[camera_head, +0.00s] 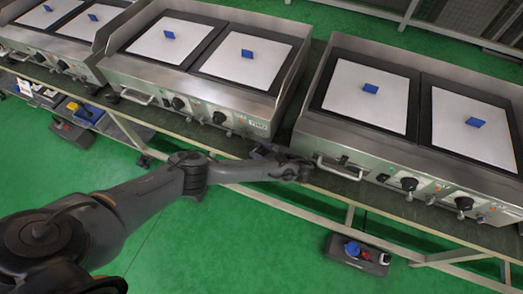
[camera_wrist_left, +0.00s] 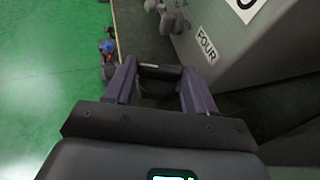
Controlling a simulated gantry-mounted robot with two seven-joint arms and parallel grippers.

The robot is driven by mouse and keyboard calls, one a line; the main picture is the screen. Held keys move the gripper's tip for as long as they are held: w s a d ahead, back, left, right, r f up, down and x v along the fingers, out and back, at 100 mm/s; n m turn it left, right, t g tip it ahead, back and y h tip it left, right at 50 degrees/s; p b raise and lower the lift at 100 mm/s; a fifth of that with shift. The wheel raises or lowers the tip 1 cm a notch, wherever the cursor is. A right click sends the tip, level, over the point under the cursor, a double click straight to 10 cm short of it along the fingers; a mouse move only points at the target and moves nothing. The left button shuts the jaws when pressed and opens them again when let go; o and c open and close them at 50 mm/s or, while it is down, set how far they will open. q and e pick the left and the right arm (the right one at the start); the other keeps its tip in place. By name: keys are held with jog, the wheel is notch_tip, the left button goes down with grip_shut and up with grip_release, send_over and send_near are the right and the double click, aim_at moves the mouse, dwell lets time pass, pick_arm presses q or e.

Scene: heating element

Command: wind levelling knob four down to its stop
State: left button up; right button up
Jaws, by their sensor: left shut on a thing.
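My left gripper (camera_head: 265,151) is low at the bench edge, in the gap between the middle and right griddles. In the left wrist view its two fingers (camera_wrist_left: 160,88) are close around a small dark piece (camera_wrist_left: 158,82), which looks like the levelling knob. The fingers hide its sides, and its height against the stop cannot be told. A white label reading FOUR (camera_wrist_left: 207,45) is on the grey griddle wall just beyond the fingers. My right gripper is not in view.
The middle griddle (camera_head: 187,86) and right griddle (camera_head: 318,133) stand on the dark bench (camera_head: 215,143), with control knobs and handles along their fronts. Green floor (camera_head: 200,240) lies in front. A dark tray (camera_head: 345,256) with small coloured items is below the bench.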

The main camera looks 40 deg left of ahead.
pick_arm(q)
jog(key=shift+w+f+n+g+b, duration=0.15)
jog(key=shift+n+g+b, duration=0.1)
jog(key=shift+n+g, duration=0.3)
jog(key=shift+w+r+n+g+b, duration=0.1)
jog(key=shift+n+g+b, duration=0.15)
jog(key=shift+n+g, duration=0.6)
jog(key=shift+g, duration=0.2)
jog(key=o, duration=0.8)
jog(key=shift+c, duration=0.2)
jog(key=v, duration=1)
jog(key=shift+d+r+p, duration=0.25)
jog(key=shift+r+p, duration=0.05)
jog(key=shift+p, duration=0.1)
jog(key=shift+w, duration=0.15)
jog(key=shift+c, duration=0.2)
